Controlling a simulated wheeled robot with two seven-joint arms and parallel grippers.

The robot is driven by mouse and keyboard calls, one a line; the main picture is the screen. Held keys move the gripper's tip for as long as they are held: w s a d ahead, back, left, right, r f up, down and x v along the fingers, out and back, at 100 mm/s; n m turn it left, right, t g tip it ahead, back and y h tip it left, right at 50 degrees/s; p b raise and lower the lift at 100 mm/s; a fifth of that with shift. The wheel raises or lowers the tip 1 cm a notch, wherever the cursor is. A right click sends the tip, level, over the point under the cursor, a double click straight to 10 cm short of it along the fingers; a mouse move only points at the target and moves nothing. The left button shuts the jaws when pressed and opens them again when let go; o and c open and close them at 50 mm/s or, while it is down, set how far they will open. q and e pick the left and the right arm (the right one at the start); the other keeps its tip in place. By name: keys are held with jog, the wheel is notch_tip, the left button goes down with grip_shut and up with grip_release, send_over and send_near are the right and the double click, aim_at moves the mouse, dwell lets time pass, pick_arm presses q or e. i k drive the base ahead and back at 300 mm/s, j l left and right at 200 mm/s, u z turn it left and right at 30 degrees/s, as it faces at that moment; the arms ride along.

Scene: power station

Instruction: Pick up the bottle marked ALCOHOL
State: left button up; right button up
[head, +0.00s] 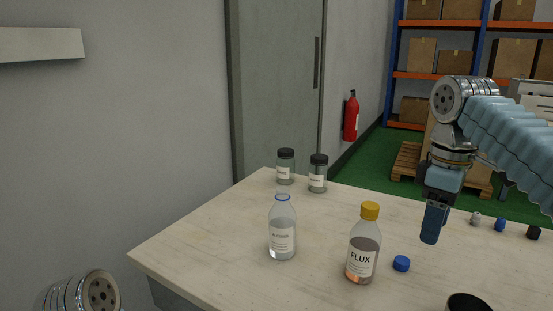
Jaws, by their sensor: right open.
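The clear bottle with a white label that seems to read ALCOHOL (282,238) stands upright and uncapped on the pale tabletop (215,250), left of the middle. A FLUX bottle (363,255) with a yellow cap stands to its right. My right gripper (430,236) points down over the right part of the table, right of both bottles and apart from them. It is open and empty, seen edge-on. At the lower left only a joint of my left arm shows; its gripper is out of view.
Two dark-lidded jars (318,174) stand at the back edge. A blue cap (401,263) lies right of the FLUX bottle. Several small items (500,224) are at the right, and a dark round container (467,302) is at the front. The table's left part is clear.

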aim_at(282, 216)
jog(key=k, duration=1.3)
